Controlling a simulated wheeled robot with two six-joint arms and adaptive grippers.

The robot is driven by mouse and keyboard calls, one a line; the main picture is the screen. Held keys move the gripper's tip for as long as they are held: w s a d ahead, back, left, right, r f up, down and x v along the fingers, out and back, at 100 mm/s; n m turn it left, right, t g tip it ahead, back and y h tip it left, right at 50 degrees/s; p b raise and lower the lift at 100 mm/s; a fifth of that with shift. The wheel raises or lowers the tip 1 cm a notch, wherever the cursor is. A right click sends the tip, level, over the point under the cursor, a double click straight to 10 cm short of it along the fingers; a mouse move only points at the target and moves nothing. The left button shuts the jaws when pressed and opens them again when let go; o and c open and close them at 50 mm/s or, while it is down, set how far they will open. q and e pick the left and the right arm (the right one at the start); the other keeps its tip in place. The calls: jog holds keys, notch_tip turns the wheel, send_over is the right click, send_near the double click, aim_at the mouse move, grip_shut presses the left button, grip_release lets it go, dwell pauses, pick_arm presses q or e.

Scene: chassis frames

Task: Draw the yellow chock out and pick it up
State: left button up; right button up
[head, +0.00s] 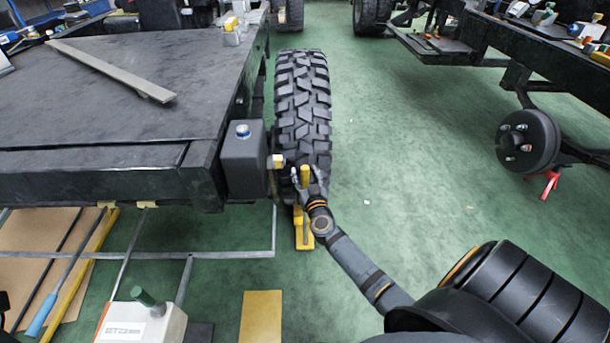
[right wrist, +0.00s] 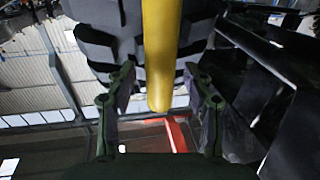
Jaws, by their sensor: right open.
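The yellow chock (head: 304,240) lies on the green floor at the near foot of the big black tyre (head: 302,100). Its upright yellow handle (head: 305,175) rises in front of the tread. My right gripper (head: 307,187) is at this handle, with a finger to each side. In the right wrist view the yellow handle (right wrist: 161,55) hangs between the two open fingers (right wrist: 161,95), with a gap on both sides. The gripper hides part of the chock in the head view. My left gripper is in neither view.
The black chassis frame (head: 100,183) with a dark box (head: 243,160) stands close left of the tyre. A grey metal bar (head: 110,70) lies on its top. A hub (head: 528,141) is at far right. The green floor between is clear.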

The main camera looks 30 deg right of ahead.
jog(key=shift+w, duration=0.1)
grip_shut()
dwell(0.4)
jog(key=shift+a+p+v, duration=0.25)
jog(key=shift+p+v, duration=0.25)
jog(key=shift+v, duration=0.9)
jog(key=shift+a+p+v, duration=0.3)
jog(key=shift+p+v, duration=0.2)
jog(key=shift+v, duration=0.9)
jog(key=w+a+b+v, duration=0.1)
jog(key=a+v, duration=0.2)
jog(key=v, duration=1.2)
jog(key=shift+s+a+b, duration=0.15)
jog(key=shift+s+b, duration=0.15)
jog(key=shift+b, duration=0.05)
